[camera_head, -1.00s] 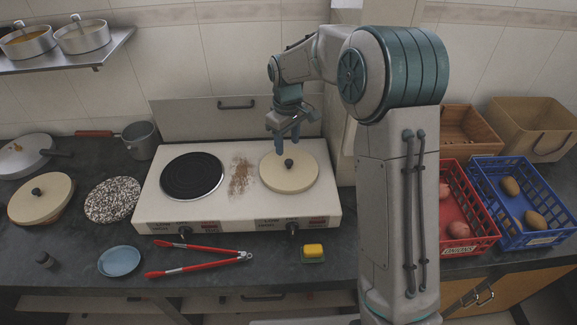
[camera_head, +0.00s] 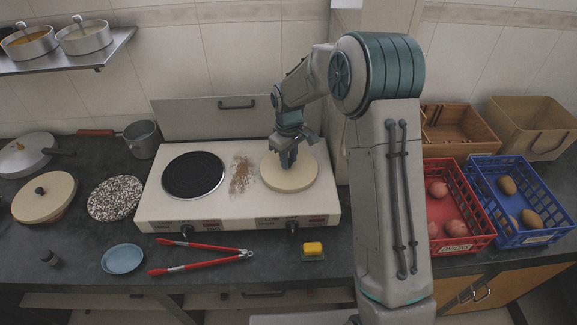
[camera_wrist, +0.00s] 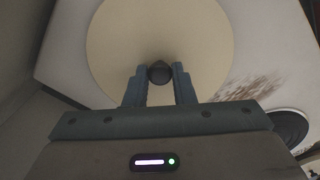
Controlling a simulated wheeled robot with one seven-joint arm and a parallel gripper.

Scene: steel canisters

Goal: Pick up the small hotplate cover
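The small hotplate cover is a cream disc (camera_head: 303,179) lying flat on the right burner of the white hotplate. Its dark round knob (camera_wrist: 160,72) shows in the wrist view, and the cream disc (camera_wrist: 205,35) fills the area behind it. My gripper (camera_head: 289,163) points down at the middle of this cover and hides the knob in the head view. In the wrist view my gripper's two fingers (camera_wrist: 160,76) stand on either side of the knob, very close to it. Whether they press on it I cannot tell.
The white hotplate (camera_head: 155,211) has a bare black left burner (camera_head: 193,176) and a brown stain. Another cream cover (camera_head: 60,204) lies at the left. Red tongs (camera_head: 200,263), a blue plate (camera_head: 122,259) and a yellow sponge (camera_head: 313,248) lie in front. Red (camera_head: 466,247) and blue (camera_head: 525,239) crates stand right.

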